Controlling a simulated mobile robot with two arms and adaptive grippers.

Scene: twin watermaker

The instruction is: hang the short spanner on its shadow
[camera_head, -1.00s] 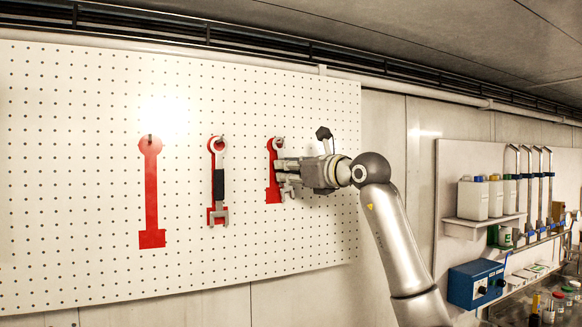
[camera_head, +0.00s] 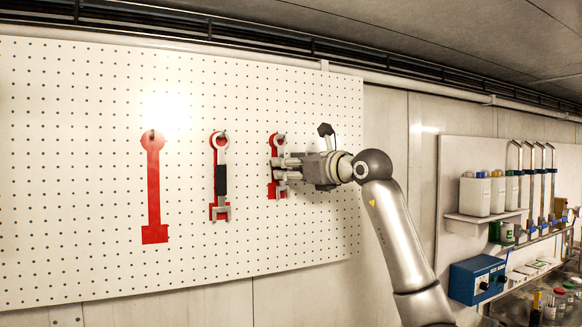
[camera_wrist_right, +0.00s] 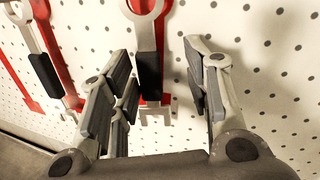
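The short spanner (camera_wrist_right: 149,72), grey with a black grip, hangs by its ring at the rightmost red shadow (camera_head: 273,189) on the white pegboard. Its ring (camera_head: 280,141) is around the peg at the top, and its jaw end points down. My right gripper (camera_head: 283,169) is in front of it and hides its middle in the head view. In the right wrist view my right gripper (camera_wrist_right: 168,98) is open, with its fingers apart on either side of the spanner and a clear gap on the right. My left gripper is not in view.
A longer spanner (camera_head: 221,180) hangs on the middle red shadow. The left red shadow (camera_head: 154,190) is bare, with a peg at its top. A shelf with bottles (camera_head: 475,194) and a blue box (camera_head: 477,280) are on the right.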

